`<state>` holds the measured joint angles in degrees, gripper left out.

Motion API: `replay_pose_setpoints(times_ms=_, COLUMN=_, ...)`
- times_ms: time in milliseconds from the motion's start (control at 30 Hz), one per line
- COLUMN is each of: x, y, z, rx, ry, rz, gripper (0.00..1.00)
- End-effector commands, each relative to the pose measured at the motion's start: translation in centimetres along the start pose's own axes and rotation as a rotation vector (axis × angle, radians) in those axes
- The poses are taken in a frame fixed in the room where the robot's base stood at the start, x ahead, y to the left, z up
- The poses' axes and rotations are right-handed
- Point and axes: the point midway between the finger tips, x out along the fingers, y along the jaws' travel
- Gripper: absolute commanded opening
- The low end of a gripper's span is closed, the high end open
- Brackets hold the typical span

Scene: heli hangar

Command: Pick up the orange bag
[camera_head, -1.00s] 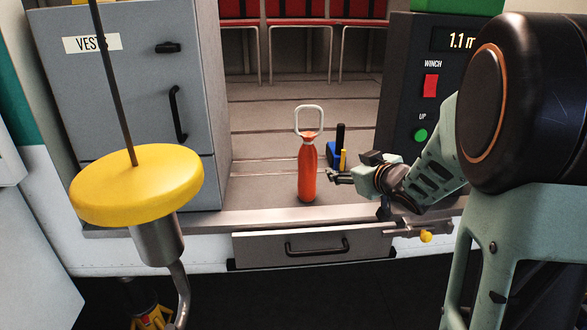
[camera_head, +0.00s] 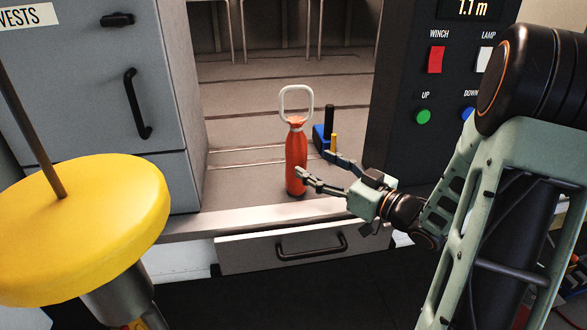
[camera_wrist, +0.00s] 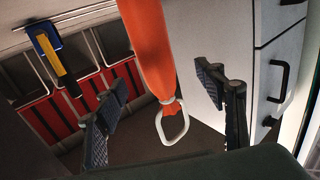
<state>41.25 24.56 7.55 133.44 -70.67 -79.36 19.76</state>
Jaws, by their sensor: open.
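The orange bag (camera_head: 296,160) stands upright on the cabin floor near its front edge, slim like a bottle, with a pale loop handle (camera_head: 283,103) on top. My gripper (camera_head: 316,168) is open, just right of the bag, with its fingers pointing left toward it. In the head view one fingertip overlaps the bag's right side; I cannot tell if it touches. In the wrist view the bag (camera_wrist: 152,45) hangs down from the top of the picture, beyond and between the open fingers (camera_wrist: 165,100), its white handle (camera_wrist: 172,122) lowest.
A blue object with a black post (camera_head: 327,125) and a yellow handle stands behind my gripper. A grey cabinet (camera_head: 100,90) is left, the winch panel (camera_head: 440,90) right. A yellow disc (camera_head: 85,205) fills the lower left. A drawer (camera_head: 300,248) sits below the floor edge.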

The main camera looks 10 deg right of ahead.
Motion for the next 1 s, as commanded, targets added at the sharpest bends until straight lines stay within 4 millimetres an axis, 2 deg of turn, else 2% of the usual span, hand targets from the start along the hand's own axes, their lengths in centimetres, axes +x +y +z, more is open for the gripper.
replay_pose_setpoints(times_ms=100, x=1.9, y=0.0, z=0.0, rx=0.0, ry=-0.001, rz=-0.003, gripper=0.64)
replay_pose_setpoints(times_ms=367, x=3.5, y=0.1, z=0.2, rx=0.0, ry=-0.002, rz=0.0, gripper=0.64)
replay_pose_setpoints(times_ms=700, x=8.0, y=0.5, z=0.5, rx=0.0, ry=-0.002, rz=0.0, gripper=0.64)
replay_pose_setpoints(times_ms=900, x=8.1, y=0.5, z=0.6, rx=0.0, ry=-0.003, rz=0.002, gripper=0.64)
replay_pose_setpoints(times_ms=1000, x=8.1, y=0.5, z=0.5, rx=0.0, ry=-0.003, rz=0.002, gripper=0.55)
